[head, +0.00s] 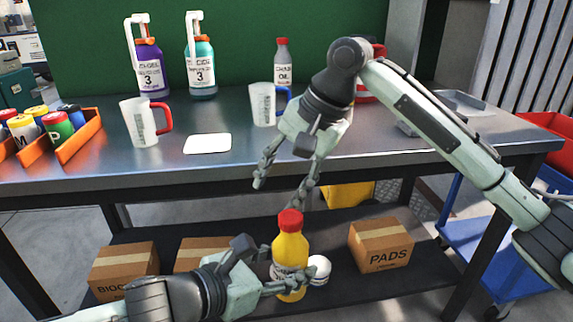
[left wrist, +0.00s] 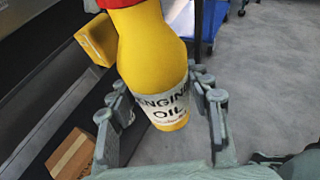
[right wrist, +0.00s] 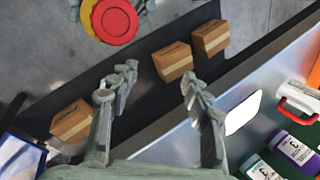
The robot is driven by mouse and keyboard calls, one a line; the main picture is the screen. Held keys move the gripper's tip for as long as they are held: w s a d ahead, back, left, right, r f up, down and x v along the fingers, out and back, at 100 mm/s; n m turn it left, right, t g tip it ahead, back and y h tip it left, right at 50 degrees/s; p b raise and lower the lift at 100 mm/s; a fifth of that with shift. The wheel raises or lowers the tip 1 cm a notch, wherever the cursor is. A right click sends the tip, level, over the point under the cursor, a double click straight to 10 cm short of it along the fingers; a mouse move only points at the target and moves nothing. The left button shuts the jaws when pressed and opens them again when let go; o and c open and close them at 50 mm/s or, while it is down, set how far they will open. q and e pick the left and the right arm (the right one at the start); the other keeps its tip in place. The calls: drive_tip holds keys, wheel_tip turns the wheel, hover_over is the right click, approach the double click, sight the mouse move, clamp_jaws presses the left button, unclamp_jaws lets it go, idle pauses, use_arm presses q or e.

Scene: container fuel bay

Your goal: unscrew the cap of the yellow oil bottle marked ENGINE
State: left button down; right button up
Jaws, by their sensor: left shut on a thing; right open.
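The yellow oil bottle (head: 290,247) is held upright in front of the bench, with its red cap (head: 290,221) on top. Its label reads ENGINE OIL in the left wrist view (left wrist: 160,105). My left gripper (head: 288,284) is shut on the bottle's lower body, one finger on each side. My right gripper (head: 280,192) is open and empty, fingers pointing down, just above and slightly left of the cap, not touching it. In the right wrist view the round red cap (right wrist: 114,20) lies beyond the fingertips, toward the upper left.
The metal bench (head: 225,165) carries a white card (head: 207,143), two jugs, an orange bin (head: 82,138) of cans, and bottles behind. A red-capped oil bottle (head: 282,65) stands at the back. Cardboard boxes (head: 380,245) and a white round item (head: 319,268) sit low behind the held bottle.

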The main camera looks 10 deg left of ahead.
wheel_tip(320, 180, up, 6)
drive_tip(key=s+d+m+h, duration=0.1)
drive_tip(key=s+d+h, duration=0.1)
drive_tip(key=r+m+h, duration=0.1)
drive_tip(key=m+h, duration=0.2)
drive_tip(key=m, duration=0.2)
hover_over(286, 215)
drive_tip(key=shift+d+r+g, duration=0.1)
drive_tip(key=shift+r+g, duration=0.1)
drive_tip(key=shift+g, duration=0.1)
drive_tip(key=shift+m, duration=0.3)
drive_tip(key=shift+f, duration=3.9)
